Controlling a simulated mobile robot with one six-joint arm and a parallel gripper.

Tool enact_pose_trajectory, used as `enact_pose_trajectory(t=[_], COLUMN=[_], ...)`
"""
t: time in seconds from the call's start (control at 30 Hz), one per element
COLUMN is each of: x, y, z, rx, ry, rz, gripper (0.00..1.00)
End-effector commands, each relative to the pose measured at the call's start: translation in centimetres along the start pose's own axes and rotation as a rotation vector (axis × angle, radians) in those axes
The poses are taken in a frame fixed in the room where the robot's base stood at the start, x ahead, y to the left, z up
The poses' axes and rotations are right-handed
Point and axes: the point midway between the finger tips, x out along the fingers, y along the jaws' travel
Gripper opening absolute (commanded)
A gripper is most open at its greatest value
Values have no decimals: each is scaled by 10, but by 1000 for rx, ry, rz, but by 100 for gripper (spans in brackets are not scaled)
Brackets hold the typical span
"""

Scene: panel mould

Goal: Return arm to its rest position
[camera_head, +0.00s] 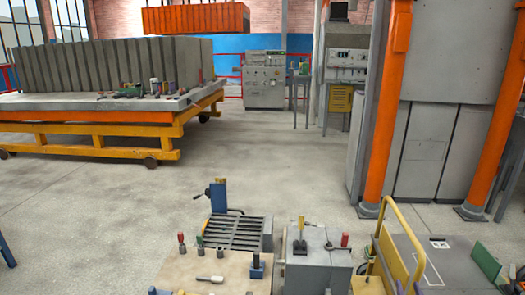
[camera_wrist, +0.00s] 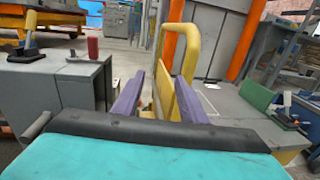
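My gripper (camera_wrist: 149,76) shows in the wrist view as two purple fingers with a gap between them. It is open, and I see nothing held between the fingers. The teal and black part of my wrist fills the bottom of that view. The fingers point toward a yellow tubular handle (camera_wrist: 192,55), which stands beyond and to the right; I cannot tell how close it is.
In the head view, a yellow-railed cart (camera_head: 434,262), a grey cabinet (camera_head: 318,272) and a wooden-topped table (camera_head: 232,268) stand close in front. Orange posts (camera_head: 385,110) rise at right. The panel mould table (camera_head: 85,115) stands back left, with open floor (camera_head: 120,200) before it.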

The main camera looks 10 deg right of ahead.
Motion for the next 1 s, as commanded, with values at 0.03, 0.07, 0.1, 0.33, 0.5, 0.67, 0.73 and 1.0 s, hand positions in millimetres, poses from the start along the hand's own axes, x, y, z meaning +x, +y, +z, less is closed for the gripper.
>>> enact_pose_trajectory(t=[0.03, 0.07, 0.1, 0.33, 0.5, 0.67, 0.73, 1.0], x=[5, 7, 10, 21, 20, 9, 1, -48], y=[17, 27, 40, 122, 188, 254, 282, 390], z=[4, 5, 6, 6, 1, -7, -11, -32], rx=[2, 3, 5, 3, -37, -103, -139, -329], ry=[4, 6, 9, 37, 72, 107, 120, 159], rz=[26, 40, 61, 186, 307, 445, 510, 798], gripper=[39, 39, 39, 39, 39, 39, 39, 39])
